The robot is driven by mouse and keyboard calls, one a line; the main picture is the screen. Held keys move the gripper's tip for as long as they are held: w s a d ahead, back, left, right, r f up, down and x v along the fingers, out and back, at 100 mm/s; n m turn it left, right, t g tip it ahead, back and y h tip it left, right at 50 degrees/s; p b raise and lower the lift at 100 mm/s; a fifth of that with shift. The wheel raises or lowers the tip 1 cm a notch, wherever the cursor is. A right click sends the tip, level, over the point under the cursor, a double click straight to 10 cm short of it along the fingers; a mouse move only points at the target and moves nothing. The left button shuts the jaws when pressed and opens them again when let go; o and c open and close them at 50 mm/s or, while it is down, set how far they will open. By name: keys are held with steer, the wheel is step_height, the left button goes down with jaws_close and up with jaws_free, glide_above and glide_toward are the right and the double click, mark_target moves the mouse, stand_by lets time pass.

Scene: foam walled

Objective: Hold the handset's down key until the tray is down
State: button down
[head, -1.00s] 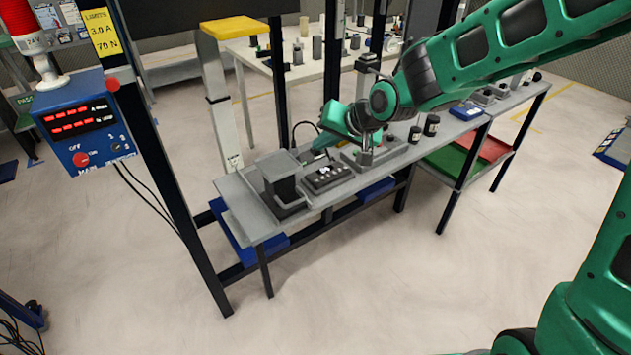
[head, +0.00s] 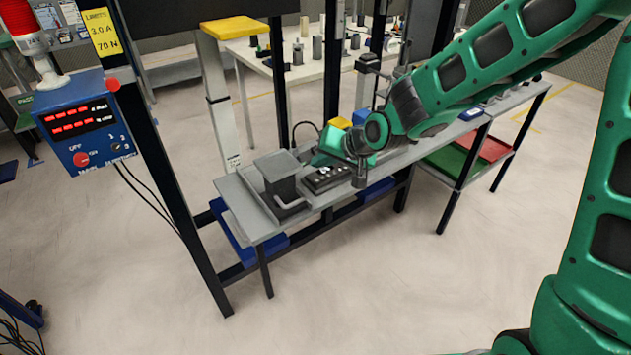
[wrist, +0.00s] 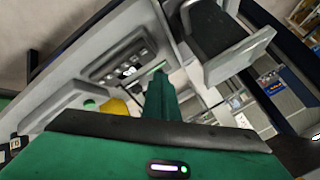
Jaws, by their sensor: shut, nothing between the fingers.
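A dark panel with several pale keys (head: 326,178) sits on the grey bench. It looks like the handset, though I cannot read which key is down. The wrist view also shows the key panel (wrist: 124,62), left of my gripper (wrist: 158,78). My gripper is shut and empty, with its green fingers together. In the head view my gripper (head: 322,158) is just behind the panel; its tips are hard to make out, and I cannot tell whether they touch anything. I cannot identify the tray with certainty.
A dark box with a grey lid (head: 280,175) stands left of the panel, with a pale bent piece (head: 291,204) at its front. A blue control box (head: 85,120) hangs at left. A yellow-topped column (head: 235,28) stands behind the bench. The floor in front is clear.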

mark_target(317, 181)
steer(key=shift+f, duration=1.55)
steer(key=shift+f, duration=0.1)
stand_by(0.8)
steer(key=shift+f, duration=0.25)
steer(key=shift+f, duration=0.3)
stand_by(0.7)
steer(key=shift+r, duration=0.1)
stand_by(3.2)
steer(key=shift+r, duration=0.65)
